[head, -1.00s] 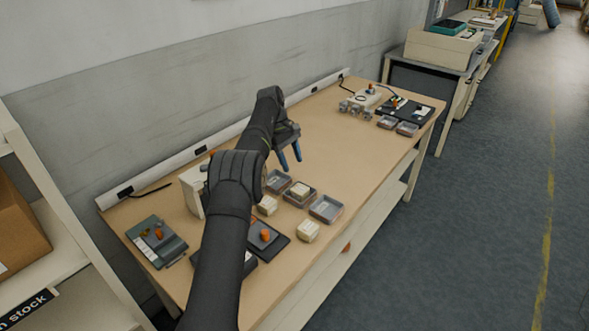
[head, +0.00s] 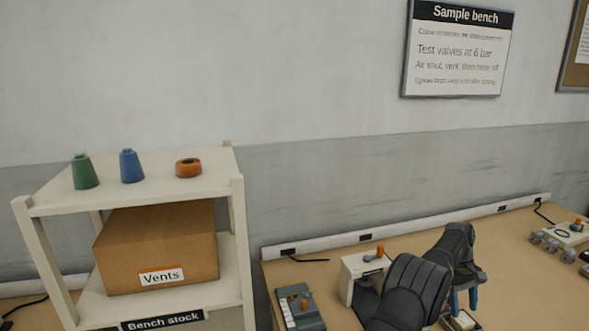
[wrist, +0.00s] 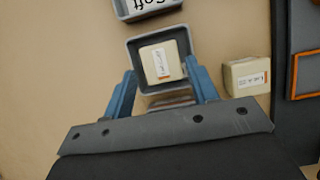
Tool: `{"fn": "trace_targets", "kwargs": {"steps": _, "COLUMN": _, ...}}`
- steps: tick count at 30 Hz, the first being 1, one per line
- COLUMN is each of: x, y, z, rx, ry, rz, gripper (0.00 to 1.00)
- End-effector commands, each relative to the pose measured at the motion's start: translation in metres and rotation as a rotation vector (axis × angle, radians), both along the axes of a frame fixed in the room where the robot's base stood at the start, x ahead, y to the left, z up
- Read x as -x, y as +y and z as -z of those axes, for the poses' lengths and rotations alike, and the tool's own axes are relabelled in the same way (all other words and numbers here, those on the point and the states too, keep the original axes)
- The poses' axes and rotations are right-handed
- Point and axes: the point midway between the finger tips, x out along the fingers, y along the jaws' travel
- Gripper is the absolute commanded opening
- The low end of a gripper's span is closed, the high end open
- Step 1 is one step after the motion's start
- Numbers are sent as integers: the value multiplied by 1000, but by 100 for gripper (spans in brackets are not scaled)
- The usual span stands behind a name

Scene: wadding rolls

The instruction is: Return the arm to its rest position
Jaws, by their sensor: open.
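My gripper (head: 464,301) hangs over the wooden bench (head: 345,238), its two blue fingers pointing down and apart. In the wrist view my gripper (wrist: 160,74) is open, with a cream labelled block (wrist: 161,63) showing between its fingers. That block sits in a small grey tray (wrist: 133,49); I see no contact between it and the fingers. My dark arm runs up from the bottom of the head view and hides part of the bench.
A second cream block (wrist: 247,76) lies right of the tray. Another tray (wrist: 147,8) is above it. A white device with an orange knob (head: 365,267) and a grey unit (head: 299,307) stand left of my arm. A shelf (head: 240,215) holds a Vents box (head: 158,240).

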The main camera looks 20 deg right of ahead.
Motion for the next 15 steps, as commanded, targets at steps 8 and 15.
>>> {"fn": "trace_targets", "kwargs": {"steps": 8, "x": 20, "y": 1, "z": 50, "rx": -2, "ry": 2, "rz": 1, "gripper": 53}}
{"fn": "trace_targets", "kwargs": {"steps": 15, "x": 18, "y": 0, "z": 14, "rx": 1, "ry": -1, "rz": 0, "gripper": 53}}
